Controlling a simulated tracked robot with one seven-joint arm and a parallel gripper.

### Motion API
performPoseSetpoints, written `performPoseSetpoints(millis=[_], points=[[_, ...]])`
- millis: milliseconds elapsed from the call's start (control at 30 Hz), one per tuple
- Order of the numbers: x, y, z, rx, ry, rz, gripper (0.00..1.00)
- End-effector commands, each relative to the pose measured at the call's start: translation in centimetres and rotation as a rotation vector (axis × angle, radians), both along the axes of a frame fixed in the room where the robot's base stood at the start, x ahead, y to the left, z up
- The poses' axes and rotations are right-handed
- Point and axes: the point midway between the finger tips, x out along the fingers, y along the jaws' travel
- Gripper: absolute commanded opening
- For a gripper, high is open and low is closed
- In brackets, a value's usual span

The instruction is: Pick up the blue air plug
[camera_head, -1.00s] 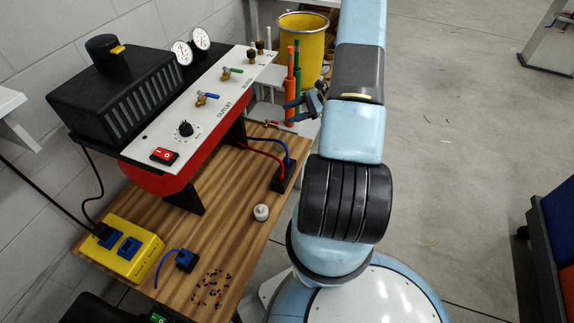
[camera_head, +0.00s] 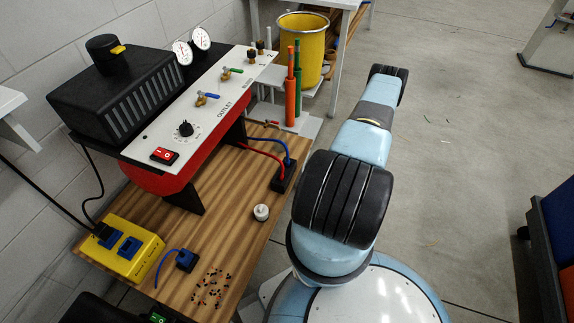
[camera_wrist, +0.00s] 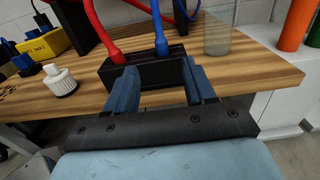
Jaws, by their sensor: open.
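The blue air plug (camera_wrist: 162,47) stands upright in a black block (camera_wrist: 116,76) near the table edge in the wrist view, with a blue hose rising from it. A red plug (camera_wrist: 115,56) stands to its left in the same block. The head view shows the black block (camera_head: 284,180) with the blue hose (camera_head: 288,151) and red hose. My gripper (camera_wrist: 160,82) is open and empty. Its two blue fingers appear in front of the block, one towards each side; whether they touch it I cannot tell. In the head view my gripper is hidden behind my arm.
A white knob-like part (camera_head: 261,212) stands on the wooden table (camera_head: 226,220). A yellow socket box (camera_head: 120,248) and a blue connector (camera_head: 186,260) lie further left. Orange (camera_head: 291,88) and green (camera_head: 298,75) rods stand behind.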

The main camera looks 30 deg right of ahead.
Motion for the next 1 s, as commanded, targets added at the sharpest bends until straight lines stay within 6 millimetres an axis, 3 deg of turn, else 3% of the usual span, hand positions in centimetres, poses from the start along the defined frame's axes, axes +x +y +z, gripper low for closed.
performPoseSetpoints(millis=[433, 767, 1000], points=[[5.3, 4.2, -0.1, 0.001, 0.001, 0.0, 0.54], [7.1, 5.5, -0.1, 0.001, 0.0, -0.001, 0.54], [9.4, 7.2, -0.1, 0.001, 0.0, 0.0, 0.54]])
